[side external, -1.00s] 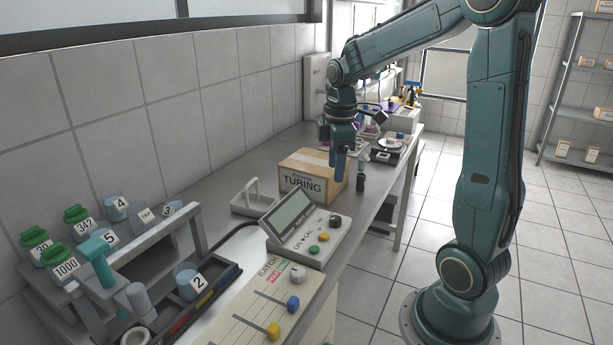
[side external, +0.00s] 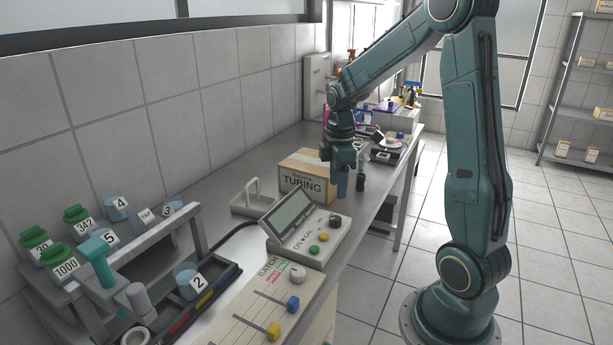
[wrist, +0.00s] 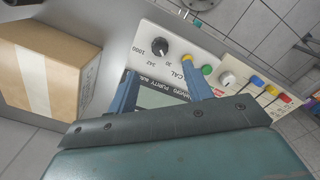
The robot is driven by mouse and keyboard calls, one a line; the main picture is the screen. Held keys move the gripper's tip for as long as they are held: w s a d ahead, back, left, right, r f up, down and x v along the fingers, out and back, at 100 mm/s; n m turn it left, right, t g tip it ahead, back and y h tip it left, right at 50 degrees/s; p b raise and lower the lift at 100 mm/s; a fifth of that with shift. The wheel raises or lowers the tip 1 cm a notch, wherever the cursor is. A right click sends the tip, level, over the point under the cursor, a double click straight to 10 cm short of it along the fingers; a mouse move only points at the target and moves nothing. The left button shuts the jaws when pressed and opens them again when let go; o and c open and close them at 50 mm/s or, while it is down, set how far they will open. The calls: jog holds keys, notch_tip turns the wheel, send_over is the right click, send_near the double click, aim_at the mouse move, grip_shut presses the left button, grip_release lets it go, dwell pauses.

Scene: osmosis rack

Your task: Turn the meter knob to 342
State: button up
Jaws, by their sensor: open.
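The meter (side external: 312,238) is a pale box with a tilted grey display, standing near the bench's front edge. Its black knob (side external: 335,221) is at the far right of its panel. In the wrist view the knob (wrist: 153,48) has the labels 1000, 342 and a smaller number around it; its exact setting is hard to read. My gripper (side external: 341,186) is open and empty, above and beyond the meter, in front of the cardboard box. In the wrist view its two blue fingers (wrist: 159,72) appear over the meter's display, apart from the knob.
A cardboard box (side external: 308,180) marked TUBING stands behind the meter. A white tray with a handle (side external: 254,200) is to its left. A panel with coloured sliders (side external: 265,305) is in front. A rack with numbered jars (side external: 150,260) stands at left.

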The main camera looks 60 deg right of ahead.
aim_at(336, 218)
notch_tip(336, 218, down, 10)
jog(key=shift+r, duration=0.2)
dwell(0.3)
jog(key=c, duration=1)
